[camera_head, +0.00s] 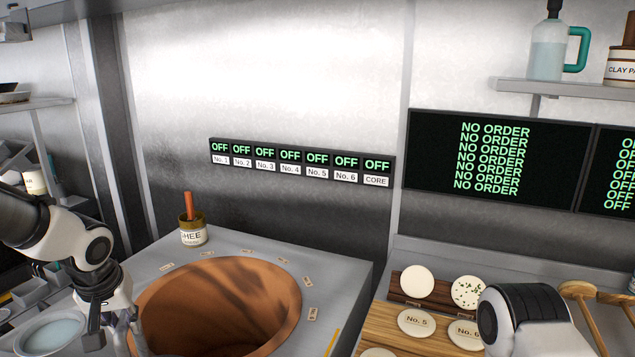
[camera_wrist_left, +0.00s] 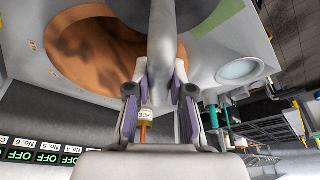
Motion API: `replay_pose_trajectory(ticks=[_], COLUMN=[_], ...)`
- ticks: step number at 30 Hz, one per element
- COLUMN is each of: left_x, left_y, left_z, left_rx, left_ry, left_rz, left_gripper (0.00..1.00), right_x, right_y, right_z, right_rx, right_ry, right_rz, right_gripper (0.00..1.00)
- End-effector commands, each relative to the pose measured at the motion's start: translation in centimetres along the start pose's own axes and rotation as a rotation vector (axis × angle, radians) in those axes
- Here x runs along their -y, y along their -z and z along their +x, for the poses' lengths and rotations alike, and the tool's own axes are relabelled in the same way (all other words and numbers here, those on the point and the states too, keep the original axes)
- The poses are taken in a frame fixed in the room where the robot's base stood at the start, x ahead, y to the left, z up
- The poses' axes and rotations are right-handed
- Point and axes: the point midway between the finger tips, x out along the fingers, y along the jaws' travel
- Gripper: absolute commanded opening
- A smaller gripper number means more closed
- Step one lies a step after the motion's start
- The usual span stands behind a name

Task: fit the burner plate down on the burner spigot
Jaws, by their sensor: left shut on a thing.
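My left gripper (camera_head: 114,335) is over the left rim of the tandoor's round clay mouth (camera_head: 225,290), its fingertips near the bottom edge of the head view. In the left wrist view my left gripper (camera_wrist_left: 160,72) is shut on a smooth grey piece (camera_wrist_left: 162,40), which I take to be the burner plate. That piece widens into a dark rounded part at the top edge of the picture. The clay mouth also shows behind it in the wrist view (camera_wrist_left: 100,55). The burner spigot does not show. My right arm shows at lower right, but its gripper is out of view.
A ghee jar (camera_head: 193,232) with a brush stands on the counter behind the mouth. A bowl of pale liquid (camera_head: 50,335) is at lower left. Round white discs and a wooden board (camera_head: 380,325) with labelled plates lie at right. Wall displays (camera_head: 300,160) hang behind.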

Motion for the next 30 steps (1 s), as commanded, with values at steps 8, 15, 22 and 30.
replay_pose_trajectory(ticks=[8, 15, 22, 30], left_x=[0.0, 0.0, 0.0, 0.0], left_y=[0.1, 0.4, 0.6, 0.6], left_z=[-0.7, -1.5, -1.9, -1.9], left_rx=[0.004, 0.001, 0.000, 0.000], left_ry=[0.001, 0.000, 0.000, 0.000], left_rz=[0.000, 0.000, 0.000, 0.000], left_gripper=[0.00, 0.00, 0.00, 0.00], right_x=[0.0, 0.0, 0.0, 0.0], right_y=[0.0, 0.0, 0.0, 0.0], right_z=[-0.7, -1.3, -1.7, -1.6], right_rx=[0.000, 0.000, 0.000, 0.000], right_ry=[0.000, 0.000, 0.000, 0.000], right_rz=[0.000, 0.000, 0.000, 0.000], right_gripper=[0.40, 0.40, 0.40, 0.40])
